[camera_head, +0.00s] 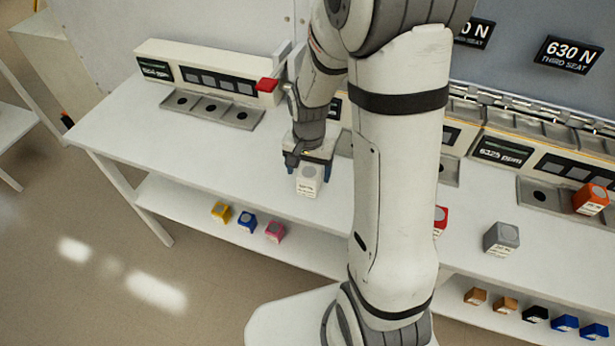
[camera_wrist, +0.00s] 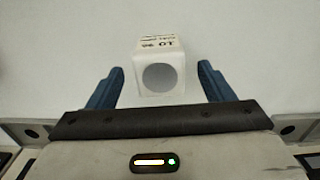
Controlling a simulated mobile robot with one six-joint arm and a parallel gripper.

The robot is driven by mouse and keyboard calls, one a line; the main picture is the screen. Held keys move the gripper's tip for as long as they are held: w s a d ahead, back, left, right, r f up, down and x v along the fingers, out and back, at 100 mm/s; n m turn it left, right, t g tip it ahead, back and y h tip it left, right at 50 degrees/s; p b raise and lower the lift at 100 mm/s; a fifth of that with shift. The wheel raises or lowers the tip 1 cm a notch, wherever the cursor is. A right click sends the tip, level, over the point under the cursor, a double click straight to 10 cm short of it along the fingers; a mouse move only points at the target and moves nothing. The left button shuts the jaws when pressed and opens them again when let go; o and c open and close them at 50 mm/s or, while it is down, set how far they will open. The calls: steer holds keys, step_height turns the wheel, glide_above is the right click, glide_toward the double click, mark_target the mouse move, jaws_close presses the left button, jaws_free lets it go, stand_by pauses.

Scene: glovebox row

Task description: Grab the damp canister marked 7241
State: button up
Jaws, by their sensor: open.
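A white box-shaped canister (camera_head: 308,181) with a grey disc on top stands on the white bench below my gripper (camera_head: 309,168). In the wrist view the canister (camera_wrist: 161,75) sits between the two blue fingers of my gripper (camera_wrist: 160,72), with a gap on each side. The fingers are open and hold nothing. Its label is upside down and partly cut off in the wrist view; I cannot read the number 7241 on it. A grey canister (camera_head: 501,239) and an orange one (camera_head: 590,199) stand at the right. A red one (camera_head: 440,219) is half hidden by my arm.
A panel with a display and a red block (camera_head: 267,85) stands behind a grey slotted tray (camera_head: 212,107) at the left. Another display (camera_head: 503,150) is at the right. The lower shelf (camera_head: 180,205) holds yellow, blue, pink, brown and black boxes. The bench's left part is clear.

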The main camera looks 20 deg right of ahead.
steer(key=shift+w+d+f+p, duration=0.1)
steer(key=shift+f+p, duration=0.2)
steer(key=shift+f, duration=1)
steer(key=shift+w+f+p, duration=0.1)
steer(key=shift+f+p, duration=0.15)
steer(key=shift+f, duration=1.05)
steer(key=c, duration=1.1)
